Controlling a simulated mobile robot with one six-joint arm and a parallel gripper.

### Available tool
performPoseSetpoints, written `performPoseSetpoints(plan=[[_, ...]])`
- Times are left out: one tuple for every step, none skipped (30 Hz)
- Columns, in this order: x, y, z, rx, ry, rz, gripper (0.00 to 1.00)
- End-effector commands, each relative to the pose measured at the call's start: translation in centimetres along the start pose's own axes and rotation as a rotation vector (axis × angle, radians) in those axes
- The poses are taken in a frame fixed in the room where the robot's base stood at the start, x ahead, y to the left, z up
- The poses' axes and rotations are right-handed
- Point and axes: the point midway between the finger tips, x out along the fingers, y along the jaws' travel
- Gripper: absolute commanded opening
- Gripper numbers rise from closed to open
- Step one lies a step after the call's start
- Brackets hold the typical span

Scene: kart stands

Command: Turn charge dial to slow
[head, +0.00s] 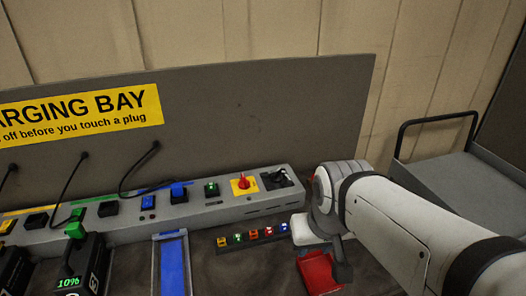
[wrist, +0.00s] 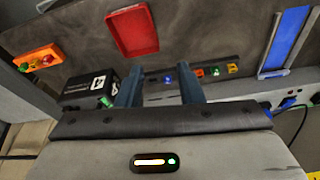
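The long grey charging unit (head: 130,222) runs along the foot of the back panel. Near its right end a red knob (head: 243,182) sits on a yellow plate, and a black round fitting (head: 276,180) is just right of it. I cannot tell for sure which one is the charge dial, and no setting marks are readable.
A red tray (head: 318,272) lies near my gripper. A rail of small coloured pieces (head: 235,246) and a blue strip (head: 172,268) lie in front of the unit. A battery (wrist: 90,92) and an orange block (wrist: 38,60) show in the wrist view.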

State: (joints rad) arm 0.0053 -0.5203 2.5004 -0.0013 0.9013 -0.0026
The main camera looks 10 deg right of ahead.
Motion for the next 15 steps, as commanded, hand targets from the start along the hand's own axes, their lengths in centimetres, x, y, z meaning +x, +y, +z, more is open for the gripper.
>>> performPoseSetpoints(plan=[[0.0,0.0,0.0,0.000,0.000,0.000,0.34],[-0.1,0.0,-0.1,0.001,-0.001,0.000,0.34],[-0.1,0.0,-0.4,0.004,-0.002,0.000,0.34],[-0.3,0.0,-0.7,0.009,-0.004,0.000,0.34],[-0.4,0.0,-1.2,0.015,-0.008,0.000,0.34],[-0.7,0.0,-2.1,0.025,-0.013,0.000,0.34],[-0.9,0.0,-2.9,0.036,-0.018,0.000,0.34],[-1.1,0.0,-3.9,0.049,-0.024,0.000,0.34],[-1.4,0.0,-5.3,0.067,-0.034,0.000,0.34],[-1.6,-0.1,-6.6,0.083,-0.041,0.001,0.34],[-1.8,-0.1,-7.8,0.100,-0.048,0.002,0.34],[-1.8,-0.1,-9.6,0.124,-0.058,0.003,0.34],[-1.8,-0.1,-10.8,0.143,-0.066,0.004,0.34],[-1.8,-0.1,-12.1,0.160,-0.074,0.005,0.34],[-1.7,-0.1,-13.8,0.183,-0.083,0.006,0.34]])
